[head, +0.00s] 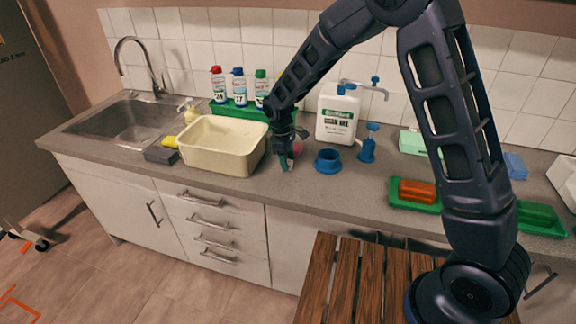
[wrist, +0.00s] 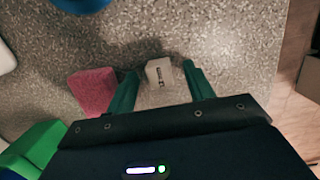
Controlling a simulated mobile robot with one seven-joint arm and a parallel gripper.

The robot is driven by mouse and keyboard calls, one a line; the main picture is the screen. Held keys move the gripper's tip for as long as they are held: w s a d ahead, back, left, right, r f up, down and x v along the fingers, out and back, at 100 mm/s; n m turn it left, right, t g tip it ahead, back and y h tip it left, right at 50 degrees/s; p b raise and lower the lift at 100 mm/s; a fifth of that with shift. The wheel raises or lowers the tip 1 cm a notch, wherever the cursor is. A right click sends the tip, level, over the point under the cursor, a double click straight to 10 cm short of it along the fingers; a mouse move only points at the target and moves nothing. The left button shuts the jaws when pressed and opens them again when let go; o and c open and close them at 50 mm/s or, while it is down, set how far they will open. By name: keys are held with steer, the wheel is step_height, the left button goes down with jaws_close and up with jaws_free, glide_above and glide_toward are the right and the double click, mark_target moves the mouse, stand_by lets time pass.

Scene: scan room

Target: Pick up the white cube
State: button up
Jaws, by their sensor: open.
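The white cube (wrist: 159,72) lies on the grey speckled counter in the wrist view, with small dark print on one side. My gripper (wrist: 160,76) is open, with its two green fingers on either side of the cube. The left finger is near the cube and the right finger stands a little farther off; I cannot tell whether either touches it. In the head view my gripper (head: 287,163) points down at the counter, right of the cream basin. I cannot make out the cube there.
A pink block (wrist: 92,92) lies just left of the left finger. The cream basin (head: 214,158) is close on the left. Counter right of the cube is clear in the wrist view.

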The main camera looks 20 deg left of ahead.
steer(key=c, duration=1)
steer(key=shift+c, duration=0.2)
step_height(320, 180, up, 20)
